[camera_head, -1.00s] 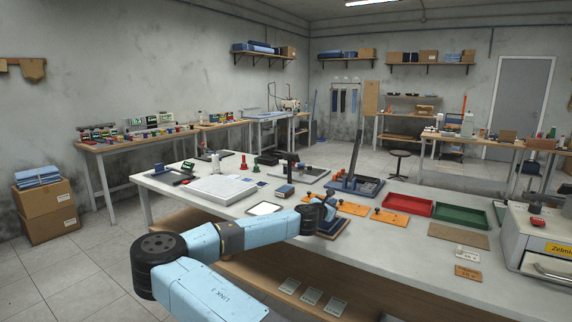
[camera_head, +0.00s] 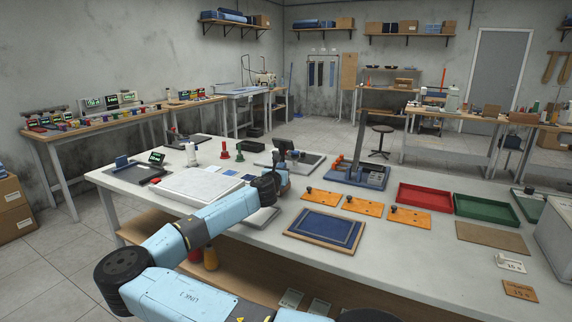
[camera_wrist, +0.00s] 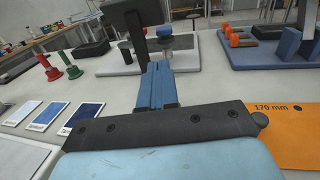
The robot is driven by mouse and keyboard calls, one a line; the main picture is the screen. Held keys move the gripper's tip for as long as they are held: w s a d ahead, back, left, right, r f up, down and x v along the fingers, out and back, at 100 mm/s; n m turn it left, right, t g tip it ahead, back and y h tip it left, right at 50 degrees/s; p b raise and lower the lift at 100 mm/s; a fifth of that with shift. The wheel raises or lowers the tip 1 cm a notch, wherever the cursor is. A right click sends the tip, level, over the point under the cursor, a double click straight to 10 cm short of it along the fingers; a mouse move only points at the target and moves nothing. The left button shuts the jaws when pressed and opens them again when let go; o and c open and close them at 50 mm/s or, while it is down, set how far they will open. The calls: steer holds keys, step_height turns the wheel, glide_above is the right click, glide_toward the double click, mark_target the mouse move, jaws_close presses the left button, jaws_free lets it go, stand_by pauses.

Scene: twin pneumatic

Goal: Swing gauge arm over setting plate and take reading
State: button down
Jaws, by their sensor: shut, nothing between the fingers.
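The gauge stand (camera_head: 284,149) has a dark post and head on a pale base near the back of the white table. In the wrist view its dark upright (camera_wrist: 136,36) rises just beyond my fingers, beside a round grey-blue piece (camera_wrist: 176,42) on the base (camera_wrist: 107,66). I cannot tell which part is the gauge arm or the setting plate. My gripper (camera_wrist: 155,72) is shut and empty, its blue fingers pointing at the stand. In the head view my gripper (camera_head: 280,181) is in front of the stand; whether it touches is unclear.
An orange template marked 170 mm (camera_wrist: 284,125) is at right. A blue framed board (camera_head: 325,229), red tray (camera_head: 425,197) and green tray (camera_head: 487,209) lie farther right. A slotted block (camera_head: 358,174) stands behind.

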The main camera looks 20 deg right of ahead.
mark_target(296, 154)
steer(key=x, duration=0.4)
steer(key=d+x, duration=0.1)
steer(key=x, duration=0.4)
steer(key=s+x, duration=0.1)
steer(key=x, duration=0.3)
steer(key=shift+d, duration=0.25)
